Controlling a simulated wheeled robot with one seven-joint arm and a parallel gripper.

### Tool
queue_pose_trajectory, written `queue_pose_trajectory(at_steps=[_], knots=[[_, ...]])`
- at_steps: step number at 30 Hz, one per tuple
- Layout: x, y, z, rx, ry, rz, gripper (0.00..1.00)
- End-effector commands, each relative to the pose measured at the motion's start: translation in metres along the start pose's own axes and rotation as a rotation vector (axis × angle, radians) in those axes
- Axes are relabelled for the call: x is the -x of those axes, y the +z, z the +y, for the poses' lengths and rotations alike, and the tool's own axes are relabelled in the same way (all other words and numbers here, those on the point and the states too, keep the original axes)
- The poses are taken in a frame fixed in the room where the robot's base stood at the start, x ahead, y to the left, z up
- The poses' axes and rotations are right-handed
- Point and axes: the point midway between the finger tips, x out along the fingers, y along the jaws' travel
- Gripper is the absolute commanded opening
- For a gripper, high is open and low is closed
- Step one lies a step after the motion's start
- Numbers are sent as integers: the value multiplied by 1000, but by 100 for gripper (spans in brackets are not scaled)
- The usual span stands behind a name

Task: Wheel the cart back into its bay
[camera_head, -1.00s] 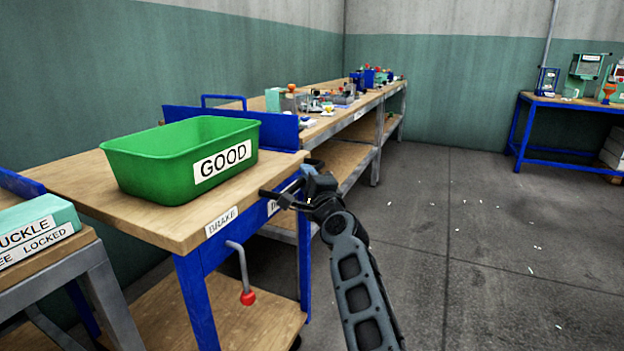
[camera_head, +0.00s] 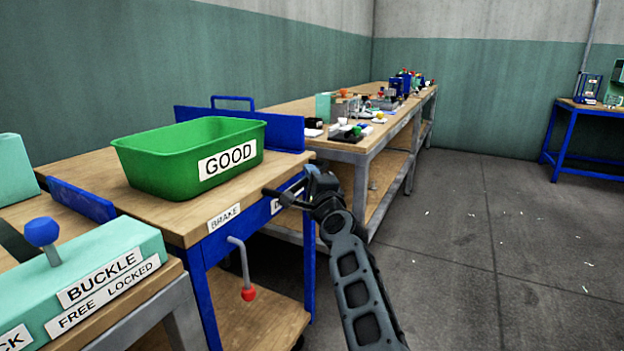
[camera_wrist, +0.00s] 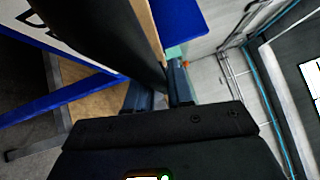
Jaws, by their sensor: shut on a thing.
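The cart has a wooden top (camera_head: 185,215), a blue frame and a lower wooden shelf. It stands between two workbenches along the wall. A green bin (camera_head: 150,165) labelled GOOD sits on its top. A brake lever with a red knob (camera_head: 248,294) hangs down at the front, below the BRAKE label (camera_head: 224,217). My gripper (camera_head: 298,191) is shut on the cart's dark handle at the front right edge. In the wrist view the fingers (camera_wrist: 157,97) close on the dark handle bar (camera_wrist: 105,40), which hides part of the cart.
The BUCKLE bench (camera_head: 172,285), with a teal fixture and blue knob, is close at the left. A long bench (camera_head: 350,151) with small parts runs behind the cart on the right. Open floor (camera_head: 470,270) with small white scraps lies right; a blue table (camera_head: 562,135) stands far right.

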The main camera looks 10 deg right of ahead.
Motion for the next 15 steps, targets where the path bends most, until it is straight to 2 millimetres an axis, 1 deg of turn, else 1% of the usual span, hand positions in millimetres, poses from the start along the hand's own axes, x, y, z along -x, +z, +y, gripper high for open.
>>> queue_pose_trajectory(at_steps=[1,13,14,15], knots=[[0,1,2,0,4,-2,0],[-1,4,2,1,5,-6,0],[-1,4,2,1,5,-7,23],[-1,5,2,1,4,-7,26]])
